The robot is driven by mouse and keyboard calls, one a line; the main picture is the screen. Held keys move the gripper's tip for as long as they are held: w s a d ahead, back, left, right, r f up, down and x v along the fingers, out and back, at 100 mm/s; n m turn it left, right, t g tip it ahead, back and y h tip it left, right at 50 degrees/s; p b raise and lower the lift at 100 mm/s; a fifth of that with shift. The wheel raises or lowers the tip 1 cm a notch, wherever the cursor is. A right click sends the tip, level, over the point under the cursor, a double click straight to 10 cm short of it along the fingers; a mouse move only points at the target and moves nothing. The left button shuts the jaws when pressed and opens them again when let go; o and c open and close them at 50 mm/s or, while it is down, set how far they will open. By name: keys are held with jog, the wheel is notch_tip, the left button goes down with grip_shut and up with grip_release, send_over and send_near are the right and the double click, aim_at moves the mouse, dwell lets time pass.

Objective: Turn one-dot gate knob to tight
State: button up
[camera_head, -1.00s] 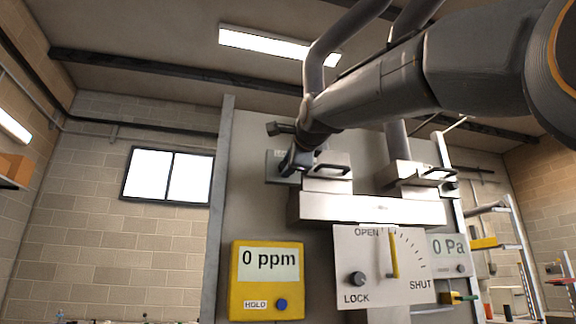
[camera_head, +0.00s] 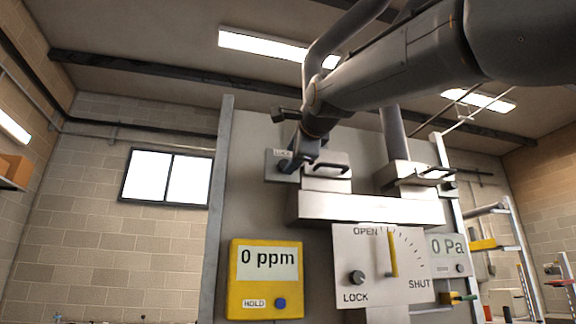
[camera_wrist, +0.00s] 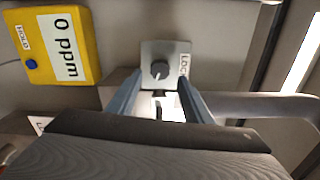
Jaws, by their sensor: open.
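In the head view, a small plate labelled LOCK (camera_head: 275,166) is partly hidden behind my gripper (camera_head: 292,163), high on the grey panel. The dial's yellow pointer (camera_head: 393,255) stands near OPEN. I cannot make out any dots.
A yellow meter (camera_head: 238,280) reads 0 ppm, and a grey display (camera_head: 449,246) reads 0 Pa. A metal box (camera_head: 365,210) sticks out above the dial. Boxes with black handles (camera_head: 331,169) stand close to the right of my gripper.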

jog(key=shift+v, duration=1.6)
jog(key=shift+f, duration=0.1)
jog(key=w+d+f+n+g+h, duration=0.1)
jog(key=w+f, duration=0.2)
jog(key=f, duration=0.4)
jog(key=w+d+f+n+g+h, duration=0.1)
jog(key=w+f+n+g, duration=0.1)
jog(key=f, duration=0.5)
jog(key=s+d+f+n+g+h+p, duration=0.1)
jog(key=s+d+f+n+g+p, duration=0.2)
jog(key=f, duration=1.4)
jog(key=d+f+n+g+h, duration=0.1)
jog(key=d+f+n+g, duration=0.3)
jog(key=f, duration=1.2)
jog(key=s+d+f+n+g+p, duration=0.1)
jog(key=s+d+f+n+g, duration=0.2)
jog(key=s+f, duration=1)
jog(key=s+d+f+n+g+h+p, duration=0.1)
jog(key=s+d+f+n+g+p, duration=0.1)
jog(key=s+f, duration=1.1)
jog(key=s+d+n+g, duration=0.1)
jog(key=d+g, duration=0.1)
jog(key=d, duration=0.1)
jog(key=shift+s+d+f, duration=0.2)
jog(key=shift+d+f, duration=0.05)
jog(key=shift+f, duration=0.1)
